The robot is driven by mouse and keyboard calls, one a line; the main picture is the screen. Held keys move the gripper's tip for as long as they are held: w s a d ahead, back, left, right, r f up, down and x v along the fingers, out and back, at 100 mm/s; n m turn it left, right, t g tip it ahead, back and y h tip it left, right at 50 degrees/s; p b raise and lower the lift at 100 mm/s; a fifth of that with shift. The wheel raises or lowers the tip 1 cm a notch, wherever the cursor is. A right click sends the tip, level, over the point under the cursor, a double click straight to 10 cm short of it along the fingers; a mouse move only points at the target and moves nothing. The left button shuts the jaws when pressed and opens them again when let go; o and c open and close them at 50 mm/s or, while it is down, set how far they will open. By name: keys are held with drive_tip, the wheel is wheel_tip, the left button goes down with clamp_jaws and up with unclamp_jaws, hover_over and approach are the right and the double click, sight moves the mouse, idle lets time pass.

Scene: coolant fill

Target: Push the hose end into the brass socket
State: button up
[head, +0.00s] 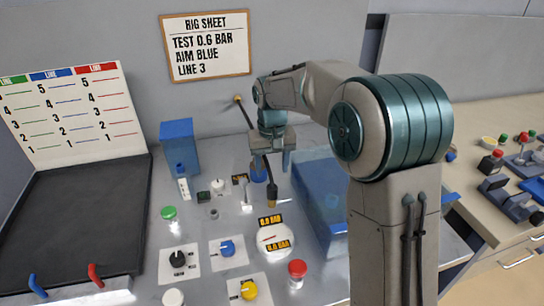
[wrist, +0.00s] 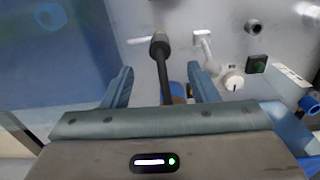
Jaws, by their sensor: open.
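The black hose (head: 267,168) comes from the wall and runs down past my gripper to a thick dark hose end (head: 271,187). The hose end also shows in the wrist view (wrist: 160,47). A brass-coloured piece (head: 271,203) sits at its tip, in line with it and touching it. I cannot tell whether this is the brass socket, or how deep the end sits. My gripper (head: 272,165) is open above the panel. In the wrist view the hose passes between the spread fingers (wrist: 163,82) without visible contact, and the hose end lies beyond the fingertips.
A large blue box (head: 322,195) stands close right of the hose end. A gauge (head: 275,239) with labels is just in front. Green (head: 169,213), red (head: 297,268) and other knobs cover the panel. A blue block (head: 179,145) stands at the back left.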

sight(272, 187)
drive_tip(key=shift+r, duration=1.85)
drive_tip(key=s+d+r+m+t, duration=0.1)
drive_tip(key=s+d+r+t, duration=0.15)
drive_tip(key=s+d, duration=0.95)
drive_tip(key=s+d+f, duration=0.2)
drive_tip(key=s, duration=0.4)
drive_tip(key=s+d+f+m, duration=0.1)
drive_tip(key=s+d+f, duration=0.1)
drive_tip(key=s, duration=0.5)
drive_tip(key=shift+s+m, duration=0.3)
drive_tip(key=shift+t, duration=0.25)
